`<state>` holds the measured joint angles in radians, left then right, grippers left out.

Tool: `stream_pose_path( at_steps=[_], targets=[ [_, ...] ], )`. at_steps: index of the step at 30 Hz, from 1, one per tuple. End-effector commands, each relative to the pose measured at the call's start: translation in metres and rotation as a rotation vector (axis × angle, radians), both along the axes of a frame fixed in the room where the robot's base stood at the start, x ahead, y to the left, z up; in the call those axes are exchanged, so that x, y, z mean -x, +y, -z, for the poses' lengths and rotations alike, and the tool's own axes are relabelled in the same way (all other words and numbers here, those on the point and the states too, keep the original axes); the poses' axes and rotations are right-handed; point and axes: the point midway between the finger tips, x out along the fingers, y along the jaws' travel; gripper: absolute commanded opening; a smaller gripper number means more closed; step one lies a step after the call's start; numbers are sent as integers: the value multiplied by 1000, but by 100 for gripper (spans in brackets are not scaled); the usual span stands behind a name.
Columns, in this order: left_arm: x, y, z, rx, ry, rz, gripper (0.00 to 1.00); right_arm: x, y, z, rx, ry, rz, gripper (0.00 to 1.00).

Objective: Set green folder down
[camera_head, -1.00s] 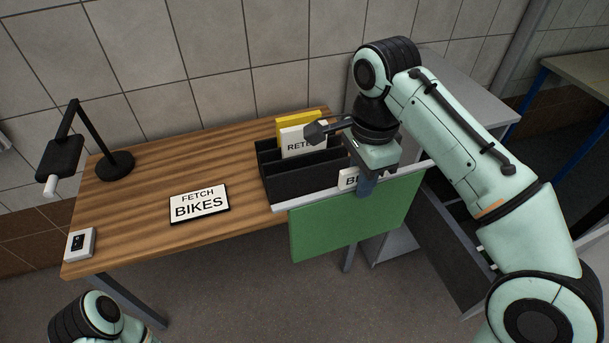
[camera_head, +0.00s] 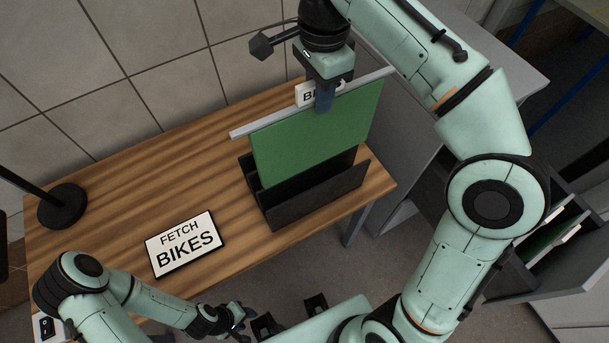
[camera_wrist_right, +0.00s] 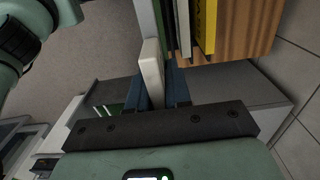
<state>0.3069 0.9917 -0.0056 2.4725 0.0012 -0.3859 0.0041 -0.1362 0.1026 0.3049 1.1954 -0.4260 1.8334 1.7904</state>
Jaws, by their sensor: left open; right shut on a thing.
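The green folder (camera_head: 315,130) hangs upright from a grey top bar with a white label (camera_head: 304,95). My right gripper (camera_head: 325,98) is shut on the folder at its top, by the label; its fingers also show in the wrist view (camera_wrist_right: 157,92). The folder is over the black desk rack (camera_head: 320,197), its lower edge near the dividers. I cannot tell whether that edge is inside a slot. The folder hides the rack's back part. My left gripper (camera_head: 290,315) is open and empty at the bottom, in front of the table.
The wooden table (camera_head: 130,190) has a FETCH BIKES sign (camera_head: 185,244) left of the rack and a black lamp base (camera_head: 62,206). A yellow folder (camera_wrist_right: 207,25) shows in the wrist view beside the held folder. An open drawer with folders (camera_head: 550,238) is at right.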

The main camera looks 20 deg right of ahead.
Motion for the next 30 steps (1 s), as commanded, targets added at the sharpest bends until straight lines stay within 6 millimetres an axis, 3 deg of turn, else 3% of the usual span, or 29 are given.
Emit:
stream_pose_path(
  at_steps=[5, 12, 18, 26, 30],
  targets=[
    [9, 0, 16, 0, 11, 0, 43, 2, -1, 30, 1, 5, 1, 0],
    [20, 0, 41, 0, 24, -1, 43, 2, -1, 95, 1, 5, 1, 0],
    [23, 0, 53, 0, 27, 0, 43, 2, -1, 140, 1, 3, 1, 0],
    [25, 0, 57, 0, 28, 0, 43, 1, 0, 164, 0, 1, 1, 0],
    [26, 0, 62, 0, 30, 0, 43, 1, -1, 187, 1, 2, 1, 0]
  ],
)
